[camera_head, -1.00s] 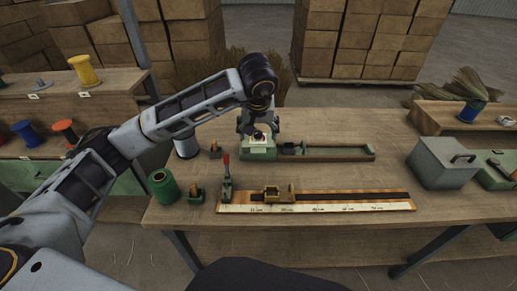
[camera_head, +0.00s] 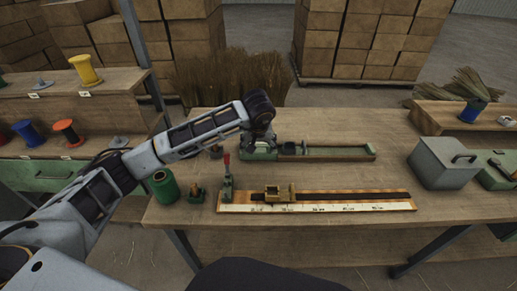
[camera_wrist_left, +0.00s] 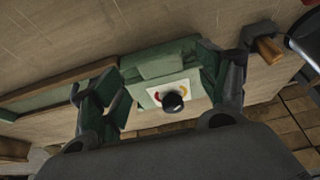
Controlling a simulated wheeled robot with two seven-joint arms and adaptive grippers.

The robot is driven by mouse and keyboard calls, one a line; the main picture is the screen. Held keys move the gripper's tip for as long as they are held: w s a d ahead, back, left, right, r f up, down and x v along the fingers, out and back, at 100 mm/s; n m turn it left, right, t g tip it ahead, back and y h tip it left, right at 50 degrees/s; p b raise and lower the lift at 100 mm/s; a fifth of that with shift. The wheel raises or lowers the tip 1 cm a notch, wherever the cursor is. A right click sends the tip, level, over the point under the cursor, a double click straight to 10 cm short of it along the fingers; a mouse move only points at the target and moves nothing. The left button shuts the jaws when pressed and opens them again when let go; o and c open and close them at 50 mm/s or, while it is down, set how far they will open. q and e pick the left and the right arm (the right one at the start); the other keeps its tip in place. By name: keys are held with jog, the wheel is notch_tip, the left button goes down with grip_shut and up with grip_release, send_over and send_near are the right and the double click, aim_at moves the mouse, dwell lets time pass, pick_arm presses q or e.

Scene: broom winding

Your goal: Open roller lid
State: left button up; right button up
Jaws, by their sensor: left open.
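A green device (camera_head: 330,154) with a long, low tray lies at the back of the table. Its left end is a green block (camera_wrist_left: 160,62) with a white dial plate (camera_wrist_left: 172,92) and a black knob (camera_wrist_left: 173,102). I cannot make out a separate roller lid. My left gripper (camera_wrist_left: 160,68) is open, its fingers on either side of the block; I cannot tell if they touch it. In the head view my left wrist hides most of the block and the fingers. My right gripper is not in view.
A measuring board (camera_head: 330,207) with a red-handled clamp (camera_head: 226,180) lies in front. A grey box (camera_head: 443,162) is at the right. Bare wood lies between.

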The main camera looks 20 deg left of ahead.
aim_at(259, 145)
pick_arm(q)
jog(key=shift+x, duration=1.25)
jog(key=shift+c, duration=0.4)
jog(key=c, duration=1.4)
jog(key=shift+w+r, duration=0.1)
